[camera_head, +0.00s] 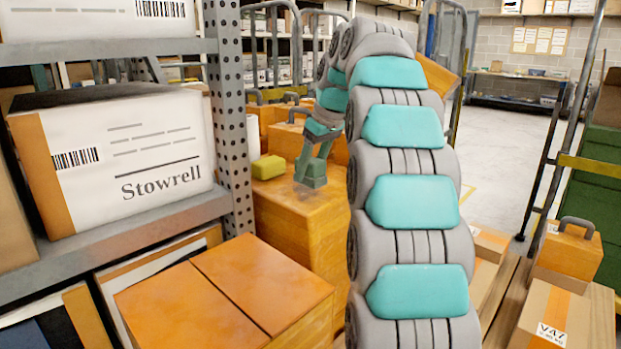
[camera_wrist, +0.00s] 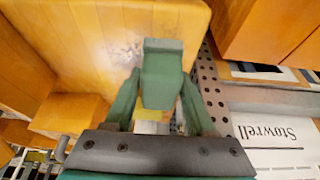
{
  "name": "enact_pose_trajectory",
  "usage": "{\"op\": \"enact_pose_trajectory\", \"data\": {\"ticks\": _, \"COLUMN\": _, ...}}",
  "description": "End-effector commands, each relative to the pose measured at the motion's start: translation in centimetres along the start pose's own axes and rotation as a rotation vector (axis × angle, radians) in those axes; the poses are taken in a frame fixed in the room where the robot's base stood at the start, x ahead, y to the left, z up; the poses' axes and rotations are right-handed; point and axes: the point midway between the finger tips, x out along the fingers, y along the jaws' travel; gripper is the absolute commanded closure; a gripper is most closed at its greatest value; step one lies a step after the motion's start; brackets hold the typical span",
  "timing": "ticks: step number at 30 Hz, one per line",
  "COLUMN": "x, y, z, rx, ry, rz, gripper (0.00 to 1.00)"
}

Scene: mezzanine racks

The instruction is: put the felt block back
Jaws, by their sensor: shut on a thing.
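A dark green block (camera_head: 312,182), taken here as the felt block, is held at the end of my gripper (camera_head: 316,165). In the wrist view the felt block (camera_wrist: 162,75) sits between the two green fingers of my gripper (camera_wrist: 161,98), which are shut on it. The block is over the top of a large orange wooden box (camera_head: 285,208), close to a dark smudge on that surface. I cannot tell whether it touches the box. A small yellow block (camera_head: 268,167) lies on the box to the left of my gripper.
A perforated grey rack post (camera_head: 232,120) stands left of my gripper. A Stowrell carton (camera_head: 125,155) fills the shelf beside it. Orange boxes (camera_head: 225,290) stand in front, and a handled orange case (camera_head: 570,250) stands at right. Open floor (camera_head: 510,95) shows at the back right.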

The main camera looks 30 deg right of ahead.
Motion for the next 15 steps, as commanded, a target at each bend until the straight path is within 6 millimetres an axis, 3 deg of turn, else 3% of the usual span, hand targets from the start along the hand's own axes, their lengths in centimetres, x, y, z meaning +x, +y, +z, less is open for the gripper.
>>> {"op": "enact_pose_trajectory", "data": {"ticks": 8, "x": 0.5, "y": 0.3, "z": -0.2, "rx": 0.0, "ry": 0.001, "rz": 0.0, "gripper": 0.97}}
{"op": "enact_pose_trajectory", "data": {"ticks": 15, "x": 2.2, "y": 0.3, "z": 0.6, "rx": 0.001, "ry": 0.0, "rz": 0.0, "gripper": 0.97}}
